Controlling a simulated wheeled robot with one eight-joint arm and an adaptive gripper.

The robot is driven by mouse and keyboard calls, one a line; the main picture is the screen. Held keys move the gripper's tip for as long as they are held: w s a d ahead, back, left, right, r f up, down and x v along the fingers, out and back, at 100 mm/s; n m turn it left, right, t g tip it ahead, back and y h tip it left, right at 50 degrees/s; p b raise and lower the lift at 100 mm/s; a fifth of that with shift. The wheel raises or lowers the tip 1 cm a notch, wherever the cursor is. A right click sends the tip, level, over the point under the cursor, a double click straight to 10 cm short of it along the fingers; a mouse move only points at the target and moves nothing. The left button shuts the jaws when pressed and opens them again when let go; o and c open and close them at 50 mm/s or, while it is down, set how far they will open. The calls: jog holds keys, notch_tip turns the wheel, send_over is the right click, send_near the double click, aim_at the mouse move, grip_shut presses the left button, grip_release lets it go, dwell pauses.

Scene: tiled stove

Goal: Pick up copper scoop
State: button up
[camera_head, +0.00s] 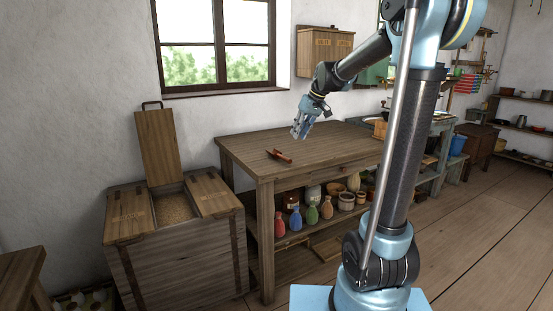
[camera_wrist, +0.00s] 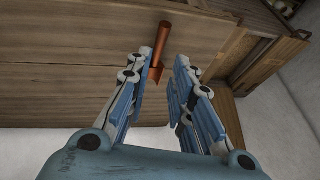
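The copper scoop (camera_head: 279,156) lies on the wooden table near its front left part. In the wrist view the scoop (camera_wrist: 161,47) shows a reddish-brown handle pointing up in the picture and a wider part partly hidden behind the left finger. My gripper (camera_head: 299,134) is above the table, higher than the scoop and a little to its right in the head view. In the wrist view the two fingers of my gripper (camera_wrist: 166,68) stand apart with nothing between them, and the scoop appears beyond the fingertips. The gripper is not touching the scoop.
The wooden table (camera_head: 240,150) has a mostly clear top and a lower shelf with several jars and bottles (camera_head: 311,214). A wooden grain chest (camera_head: 180,255) with an open lid stands to the left. A wall cabinet (camera_head: 324,45) hangs behind the arm.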

send_near(279, 157)
jog(key=f, duration=0.5)
jog(key=s+f, duration=0.1)
jog(key=f, duration=0.1)
jog(key=shift+d+f, duration=0.15)
jog(key=shift+f, duration=0.1)
grip_shut()
